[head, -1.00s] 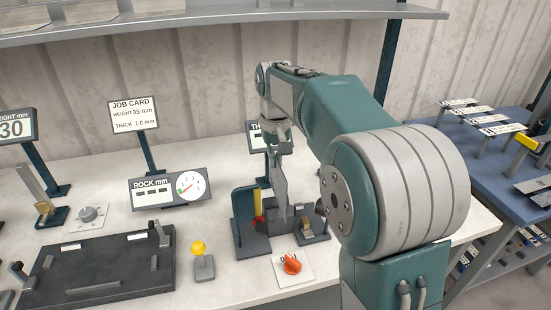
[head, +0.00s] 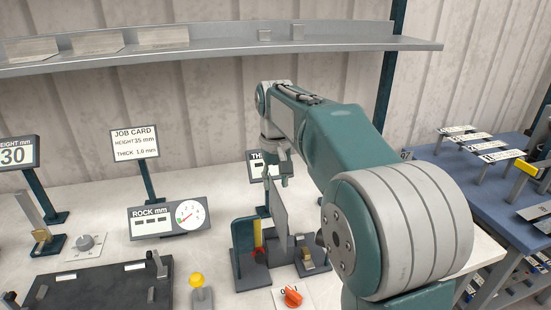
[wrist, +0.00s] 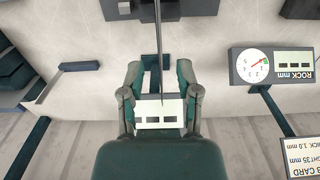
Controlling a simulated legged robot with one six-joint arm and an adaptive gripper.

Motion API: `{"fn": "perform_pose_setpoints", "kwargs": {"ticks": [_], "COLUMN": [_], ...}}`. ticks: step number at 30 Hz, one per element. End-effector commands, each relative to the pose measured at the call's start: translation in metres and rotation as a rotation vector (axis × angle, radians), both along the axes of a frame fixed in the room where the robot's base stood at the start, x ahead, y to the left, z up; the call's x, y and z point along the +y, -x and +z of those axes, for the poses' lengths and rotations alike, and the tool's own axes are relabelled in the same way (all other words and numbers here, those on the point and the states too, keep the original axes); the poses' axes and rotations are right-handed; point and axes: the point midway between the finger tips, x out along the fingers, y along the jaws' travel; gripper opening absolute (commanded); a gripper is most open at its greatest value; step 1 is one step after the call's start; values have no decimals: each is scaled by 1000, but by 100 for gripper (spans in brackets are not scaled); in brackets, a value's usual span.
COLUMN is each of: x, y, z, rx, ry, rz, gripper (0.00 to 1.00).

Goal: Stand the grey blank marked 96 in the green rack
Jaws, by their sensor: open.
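My gripper (head: 278,172) is at the blank's top edge. In the wrist view the blank (wrist: 158,45) shows edge-on as a thin line, and the open fingers of my gripper (wrist: 159,78) lie on either side of it, with gaps. I cannot pick out the green rack for certain in either view.
A thickness display (head: 257,165) stands close behind my gripper. Several grey blanks lean on the shelf (head: 220,56) above. A blue table (head: 470,185) with labelled supports stands right.

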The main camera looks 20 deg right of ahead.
Motion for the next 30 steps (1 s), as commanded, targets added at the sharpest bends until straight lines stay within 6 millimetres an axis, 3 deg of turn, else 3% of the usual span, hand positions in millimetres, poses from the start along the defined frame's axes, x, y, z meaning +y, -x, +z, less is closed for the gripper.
{"fn": "perform_pose_setpoints", "kwargs": {"ticks": [6, 12, 24, 26, 30], "x": [0, 0, 0, 0, 0], "y": [-1, -1, 1, 7, 37], "z": [48, 80, 95, 97, 100], "rx": [-4, -2, -2, -12, -69], "ry": [0, 0, 0, 0, 0], "rz": [0, 0, 0, 0, 0], "gripper": [43, 43, 43, 43, 43]}}
